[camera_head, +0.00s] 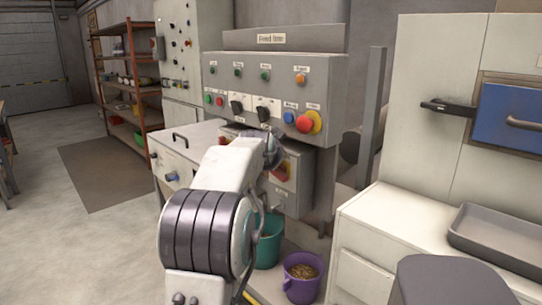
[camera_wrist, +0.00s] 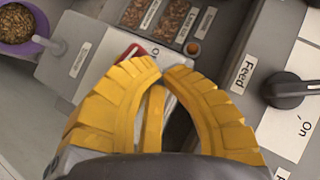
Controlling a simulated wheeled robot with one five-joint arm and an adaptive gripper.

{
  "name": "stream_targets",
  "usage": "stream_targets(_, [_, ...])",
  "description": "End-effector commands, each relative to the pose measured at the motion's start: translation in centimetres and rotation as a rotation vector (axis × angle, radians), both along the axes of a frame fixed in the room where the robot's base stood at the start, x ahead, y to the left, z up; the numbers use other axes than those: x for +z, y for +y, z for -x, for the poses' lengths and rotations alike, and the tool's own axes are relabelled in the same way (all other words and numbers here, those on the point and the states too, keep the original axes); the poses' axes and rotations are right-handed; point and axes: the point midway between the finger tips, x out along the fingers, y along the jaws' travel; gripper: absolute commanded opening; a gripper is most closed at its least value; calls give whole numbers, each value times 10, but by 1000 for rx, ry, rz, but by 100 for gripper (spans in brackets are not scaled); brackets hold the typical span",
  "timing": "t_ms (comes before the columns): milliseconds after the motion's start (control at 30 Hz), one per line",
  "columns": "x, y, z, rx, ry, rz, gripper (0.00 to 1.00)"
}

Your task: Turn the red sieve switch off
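The red sieve switch (camera_head: 282,172) is on the front of the grey box below the Feed line panel, partly hidden by my arm in the head view. In the wrist view, a red part (camera_wrist: 130,52) shows just beyond the left finger's tip, mostly covered by that finger. My gripper (camera_wrist: 163,70) has yellow ribbed fingers whose tips nearly meet, and I see nothing held between them. In the head view my gripper is hidden behind my arm. The switch's handle position cannot be read.
The Feed line panel (camera_head: 262,84) above carries several buttons and a red knob on yellow (camera_head: 306,123). A black Feed switch (camera_wrist: 290,90) is right of my fingers. A teal bucket (camera_head: 267,249) and a purple pellet bucket (camera_head: 302,283) stand below. A white cabinet (camera_head: 400,225) is at right.

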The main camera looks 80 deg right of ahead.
Motion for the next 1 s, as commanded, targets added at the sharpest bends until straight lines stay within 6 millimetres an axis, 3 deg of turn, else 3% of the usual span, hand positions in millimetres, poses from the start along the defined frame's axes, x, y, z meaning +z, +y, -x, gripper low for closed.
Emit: stream_targets(1000, [-8,-7,-9,11,-5,-1,0])
